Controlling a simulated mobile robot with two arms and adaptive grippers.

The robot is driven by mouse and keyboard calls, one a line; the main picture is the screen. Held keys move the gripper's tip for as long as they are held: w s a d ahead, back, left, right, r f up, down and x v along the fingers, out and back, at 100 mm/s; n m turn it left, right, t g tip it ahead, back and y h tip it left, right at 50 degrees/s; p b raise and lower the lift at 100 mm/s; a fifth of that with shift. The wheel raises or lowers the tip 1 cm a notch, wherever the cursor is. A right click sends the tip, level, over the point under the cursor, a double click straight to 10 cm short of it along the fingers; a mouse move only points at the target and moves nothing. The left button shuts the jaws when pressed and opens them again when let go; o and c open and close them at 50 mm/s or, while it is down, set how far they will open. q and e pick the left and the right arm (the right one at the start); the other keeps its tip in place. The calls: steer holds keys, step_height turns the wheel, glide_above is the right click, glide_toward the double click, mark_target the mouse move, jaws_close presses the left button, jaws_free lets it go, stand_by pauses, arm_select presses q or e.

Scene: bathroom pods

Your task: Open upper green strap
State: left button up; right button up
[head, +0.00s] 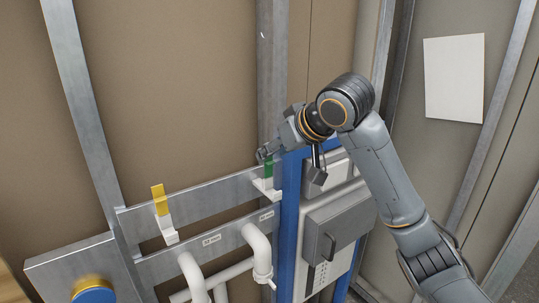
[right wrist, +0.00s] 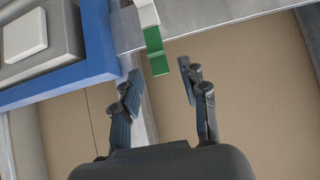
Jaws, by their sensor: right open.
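The green strap (head: 268,168) stands up from a white clip (head: 267,188) on the upper metal rail, beside the blue frame. In the right wrist view the green strap (right wrist: 155,50) hangs between and just beyond the fingertips, with the white clip (right wrist: 145,13) behind it. My right gripper (head: 266,153) is at the top of the strap; its open fingers also show in the right wrist view (right wrist: 164,72). The strap looks untouched by either finger. My left gripper is not in view.
A yellow strap (head: 159,199) on another white clip sits further left on the rail. White pipes (head: 258,246) stand below. A blue-framed panel with a grey box (head: 338,225) is close on the right. The brown wall behind is bare.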

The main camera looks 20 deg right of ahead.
steer(key=v, duration=0.8)
steer(key=shift+s, duration=0.15)
